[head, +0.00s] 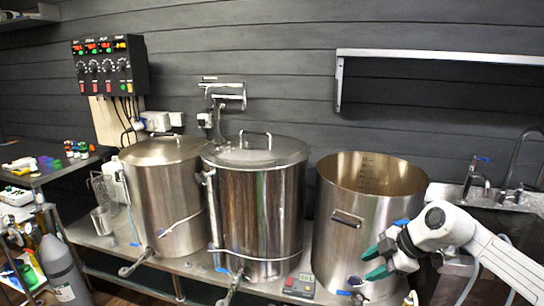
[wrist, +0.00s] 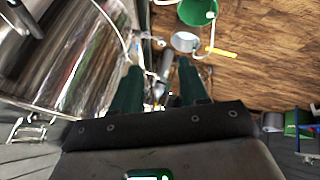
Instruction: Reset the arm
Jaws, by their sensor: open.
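My gripper (head: 368,264) is at the lower right of the head view, in front of the open steel kettle (head: 335,232). My white arm reaches in from the right edge. The gripper has two green fingers, apart and with nothing between them. In the wrist view my gripper (wrist: 160,66) shows the same two fingers spread, pointing up the picture. Beyond them are a shiny steel vessel wall (wrist: 75,60) at left and the wooden floor (wrist: 250,55) at right. I cannot tell the exact gap between the fingers and the kettle.
Two lidded steel kettles (head: 165,205) (head: 262,215) stand left of the open one on a steel bench (head: 110,240). A sink (head: 515,205) with taps is behind my arm. A grey gas cylinder (head: 62,265) stands at the lower left. A green bucket (wrist: 197,12) stands on the floor.

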